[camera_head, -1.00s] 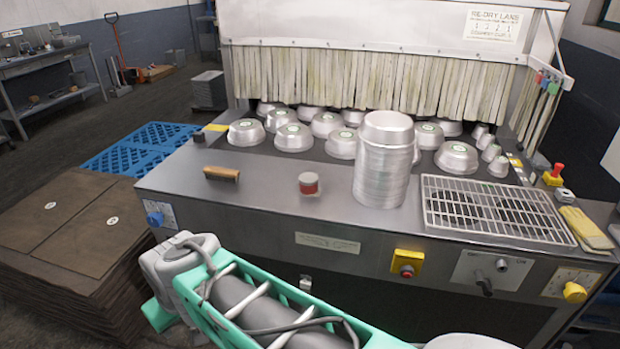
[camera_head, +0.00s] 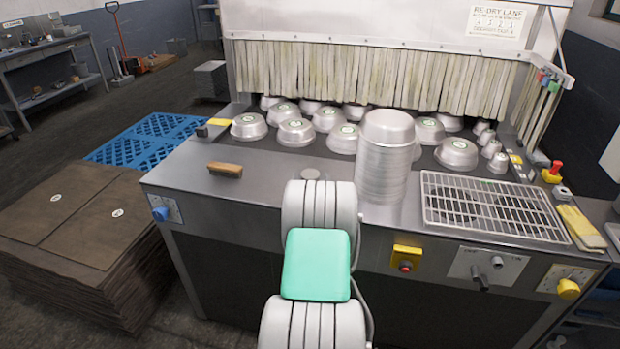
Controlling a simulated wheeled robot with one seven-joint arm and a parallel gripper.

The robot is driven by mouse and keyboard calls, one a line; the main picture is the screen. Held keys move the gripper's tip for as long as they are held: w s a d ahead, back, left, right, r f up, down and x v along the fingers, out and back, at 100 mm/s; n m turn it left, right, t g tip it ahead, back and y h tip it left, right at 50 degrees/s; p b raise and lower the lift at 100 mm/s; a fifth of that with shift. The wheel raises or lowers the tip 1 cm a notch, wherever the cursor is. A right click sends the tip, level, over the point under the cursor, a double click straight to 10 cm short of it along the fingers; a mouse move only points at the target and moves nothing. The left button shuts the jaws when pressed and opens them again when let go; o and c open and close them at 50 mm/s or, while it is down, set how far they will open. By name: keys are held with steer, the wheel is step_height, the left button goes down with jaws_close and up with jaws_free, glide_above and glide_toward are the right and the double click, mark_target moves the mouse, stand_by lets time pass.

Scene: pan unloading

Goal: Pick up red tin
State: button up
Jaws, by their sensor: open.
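The red tin (camera_head: 311,174) stands on the steel front ledge of the machine, between the wooden brush and the tall stack of pans. Only its pale round lid shows above my arm; its red side is hidden behind the arm. My arm rises from the bottom centre, with ribbed grey joints and a green link, and ends in view just in front of the tin. My gripper itself cannot be seen, so its place relative to the tin cannot be told.
A tall stack of metal pans (camera_head: 384,160) stands just right of the tin. A wooden brush (camera_head: 225,170) lies to the left. A wire rack (camera_head: 490,205) covers the right of the ledge. Several upturned pans sit behind on the dark belt, before a strip curtain (camera_head: 370,75).

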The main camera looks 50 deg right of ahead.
mark_target(310, 174)
steer(key=x, duration=0.3)
steer(key=shift+w, duration=0.1)
steer(key=c, duration=1.5)
steer(key=shift+c, duration=0.5)
steer(key=shift+r, duration=0.2)
